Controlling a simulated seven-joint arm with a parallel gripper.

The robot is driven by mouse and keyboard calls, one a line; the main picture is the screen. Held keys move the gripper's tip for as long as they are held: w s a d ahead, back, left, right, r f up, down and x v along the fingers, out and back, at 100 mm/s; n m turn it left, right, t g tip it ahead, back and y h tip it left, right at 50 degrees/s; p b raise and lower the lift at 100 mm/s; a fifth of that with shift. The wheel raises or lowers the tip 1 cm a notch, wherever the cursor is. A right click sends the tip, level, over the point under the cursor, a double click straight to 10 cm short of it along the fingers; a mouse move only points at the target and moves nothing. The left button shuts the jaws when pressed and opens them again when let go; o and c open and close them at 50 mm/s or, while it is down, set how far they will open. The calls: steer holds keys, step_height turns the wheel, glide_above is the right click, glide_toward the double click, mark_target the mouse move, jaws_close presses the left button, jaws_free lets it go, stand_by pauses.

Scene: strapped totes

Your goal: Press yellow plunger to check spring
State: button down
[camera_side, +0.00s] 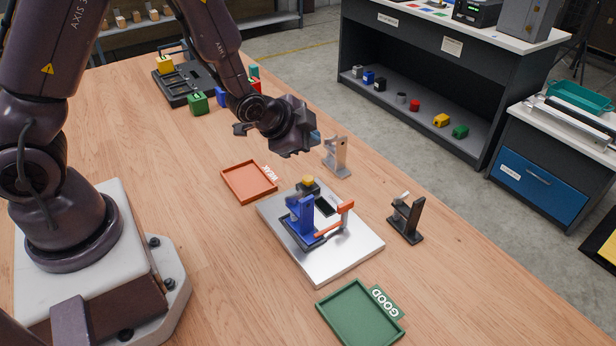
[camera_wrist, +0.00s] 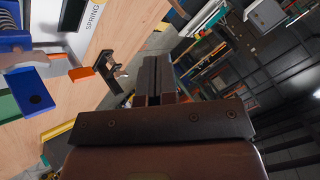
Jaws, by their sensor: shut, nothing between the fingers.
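The yellow plunger (camera_side: 307,181) stands on a blue and black fixture on a silver plate (camera_side: 345,256), in the side view. The fixture's blue clamp body (camera_side: 301,218) has an orange-red lever (camera_side: 336,221) at its right. My gripper (camera_side: 298,147) is above and behind the plunger, apart from it and tilted. In the wrist view my gripper (camera_wrist: 153,70) is shut and empty. Blue fixture parts (camera_wrist: 30,90) and the orange lever end (camera_wrist: 80,73) show at the left there; I cannot make out the plunger in that view.
A red-orange WEAK tray (camera_side: 249,182) lies left of the plate, and a green GOOD tray (camera_side: 360,315) in front. A grey stand (camera_side: 337,158) and a black stand (camera_side: 406,218) are at the right. Coloured blocks (camera_side: 198,103) and a black tote base (camera_side: 186,87) are at the back.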

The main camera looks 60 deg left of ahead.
mark_target(309, 180)
step_height(309, 180, down, 6)
steer(key=shift+f, duration=0.25)
stand_by(2.1)
steer(key=shift+f, duration=0.4)
steer(key=shift+f, duration=0.7)
stand_by(0.7)
stand_by(0.3)
steer(key=shift+r, duration=1.1)
steer(key=shift+r, duration=2.55)
